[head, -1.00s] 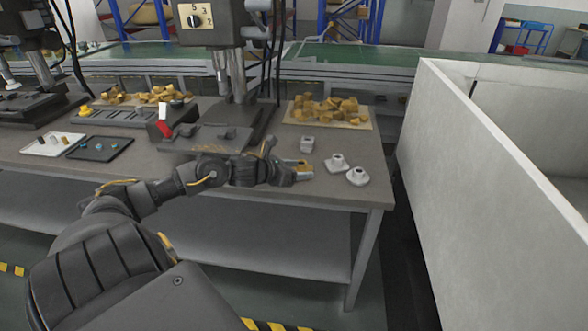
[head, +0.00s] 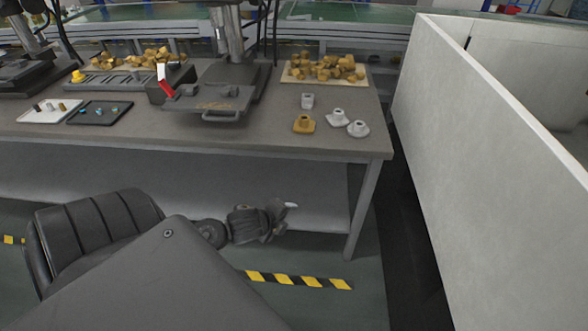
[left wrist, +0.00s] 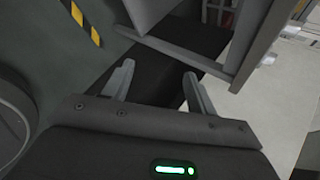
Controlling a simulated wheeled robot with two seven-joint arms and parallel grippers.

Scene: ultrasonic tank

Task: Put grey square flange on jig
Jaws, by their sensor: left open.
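Two pale grey square flanges, one (head: 337,118) and one nearer the edge (head: 358,129), lie at the table's right front in the head view. A gold square flange (head: 303,125) lies left of them. A smaller grey block-like part (head: 308,101) stands behind it. A dark plate with a front handle (head: 207,98) sits under the drill press; I cannot tell surely whether it is the jig. My left gripper (head: 287,208) is below the tabletop, in front of the lower shelf, away from the flanges. In the left wrist view its fingers (left wrist: 158,72) are apart and empty.
A board (head: 290,74) of gold pieces is at the back right. A white tray (head: 38,116) and a black tray (head: 92,119) hold small parts at left. A tall pale wall (head: 480,160) stands right of the table (head: 250,137). A table leg (head: 362,215) is near my gripper.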

